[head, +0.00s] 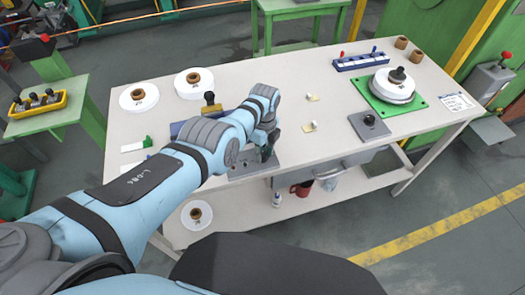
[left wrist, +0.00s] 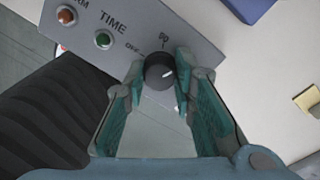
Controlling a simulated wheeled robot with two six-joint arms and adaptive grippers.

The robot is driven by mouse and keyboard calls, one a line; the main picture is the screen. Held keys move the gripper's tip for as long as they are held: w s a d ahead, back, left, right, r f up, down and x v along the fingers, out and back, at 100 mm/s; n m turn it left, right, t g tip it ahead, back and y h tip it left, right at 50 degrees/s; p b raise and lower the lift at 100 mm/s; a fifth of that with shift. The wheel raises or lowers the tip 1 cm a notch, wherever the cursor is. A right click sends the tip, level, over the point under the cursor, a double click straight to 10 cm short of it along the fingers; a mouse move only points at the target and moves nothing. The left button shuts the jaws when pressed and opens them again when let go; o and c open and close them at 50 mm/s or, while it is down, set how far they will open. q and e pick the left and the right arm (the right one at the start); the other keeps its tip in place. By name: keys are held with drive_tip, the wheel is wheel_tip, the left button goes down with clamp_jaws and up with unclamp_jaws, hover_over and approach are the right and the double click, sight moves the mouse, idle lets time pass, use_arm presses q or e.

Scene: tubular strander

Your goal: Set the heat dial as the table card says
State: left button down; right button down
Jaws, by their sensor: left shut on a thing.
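In the head view my left gripper (head: 266,150) is over the grey panel box (head: 258,165) at the table's front edge and hides the dial. A printed card (head: 458,102) lies at the table's right end, too small to read. My right gripper is out of view.
A red lamp (left wrist: 66,15) and a green lamp (left wrist: 103,40) sit on the panel. White spools (head: 194,83) stand at the back left of the white table (head: 290,85). A green plate (head: 370,95) and a grey block (head: 369,125) are at the right. A red mug (head: 301,189) is on the shelf below.

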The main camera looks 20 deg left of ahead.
sight(264, 153)
use_arm(q)
drive_tip(key=shift+m, duration=0.9)
drive_tip(key=c, duration=1.3)
unclamp_jaws()
drive_tip(key=shift+c, duration=0.2)
wheel_tip(264, 153, up, 12)
drive_tip(key=shift+w+d, duration=0.2)
drive_tip(key=shift+w, duration=0.05)
